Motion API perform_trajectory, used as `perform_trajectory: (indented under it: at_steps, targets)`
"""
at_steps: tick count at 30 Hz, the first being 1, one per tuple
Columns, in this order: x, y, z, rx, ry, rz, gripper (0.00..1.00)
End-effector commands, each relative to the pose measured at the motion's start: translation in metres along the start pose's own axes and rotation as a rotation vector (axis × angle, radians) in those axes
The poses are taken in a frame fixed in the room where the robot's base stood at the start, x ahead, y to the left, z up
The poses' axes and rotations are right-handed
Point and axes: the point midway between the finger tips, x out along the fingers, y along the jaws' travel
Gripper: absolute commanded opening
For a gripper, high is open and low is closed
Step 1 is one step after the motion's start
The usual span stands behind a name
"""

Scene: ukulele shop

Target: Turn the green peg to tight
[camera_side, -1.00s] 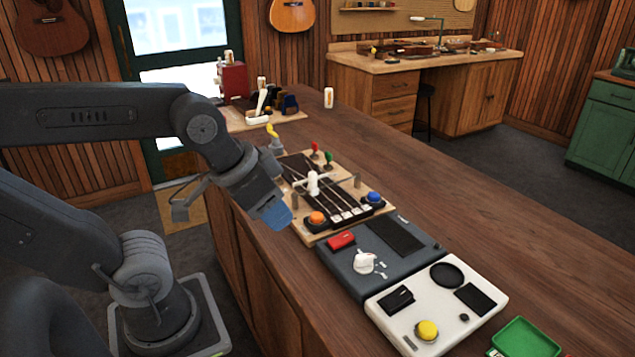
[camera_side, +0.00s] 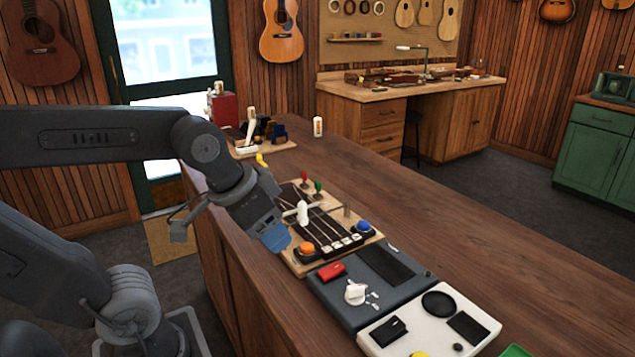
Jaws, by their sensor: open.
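The green peg (camera_side: 318,187) stands at the far edge of the wooden board (camera_side: 368,242), beside a red peg (camera_side: 304,177). Which way the green peg is turned is too small to tell. My gripper (camera_side: 275,238) hangs at the left edge of the board, near the orange button (camera_side: 306,249), apart from the green peg. It is open, with nothing seen between its blue fingertips.
A white upright handle (camera_side: 302,212) stands amid the board's strings, and a blue button (camera_side: 362,227) sits at its right. A dark grey panel (camera_side: 340,296) and a white panel (camera_side: 460,297) lie in front. The bench right of the board is clear.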

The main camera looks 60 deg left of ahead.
Motion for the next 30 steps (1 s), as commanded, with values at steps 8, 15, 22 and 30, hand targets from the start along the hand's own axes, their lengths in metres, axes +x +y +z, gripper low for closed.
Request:
perform_trajectory:
  at_steps: [8,15,22,30]
  targets:
    - [0.016,-0.073,-0.106,-0.011,-0.065,-0.016,0.53]
    - [0.052,-0.181,-0.172,-0.013,-0.091,-0.006,0.53]
    - [0.079,-0.261,-0.19,-0.007,-0.09,0.004,0.53]
    - [0.097,-0.277,-0.19,-0.002,-0.089,0.009,0.53]
